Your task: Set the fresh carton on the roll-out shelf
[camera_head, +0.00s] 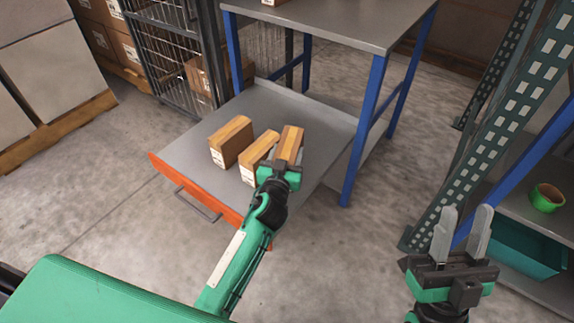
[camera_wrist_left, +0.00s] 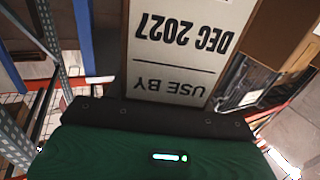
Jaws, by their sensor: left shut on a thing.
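My left gripper (camera_head: 281,172) is shut on a brown carton (camera_head: 290,142) over the grey roll-out shelf (camera_head: 195,132). The left wrist view shows this carton's white label (camera_wrist_left: 185,45), printed "USE BY DEC 2027" and upside down in the picture. I cannot tell whether the held carton touches the shelf. Two similar cartons stand on the shelf to its left: one close beside it (camera_head: 257,158) and one further left (camera_head: 230,142). Their dates are too small to read. The shelf is pulled out, with its orange front edge (camera_head: 167,172) and handle toward me. My right gripper (camera_head: 461,232) is open and empty.
The shelf's bench has blue legs (camera_head: 364,130) and a grey top (camera_head: 340,20) above the shelf's rear. A green rack post (camera_head: 480,140) stands at right, beside a shelf holding a green bowl (camera_head: 546,198) and a teal bin (camera_head: 515,248). A wire cage (camera_head: 165,50) stands behind left.

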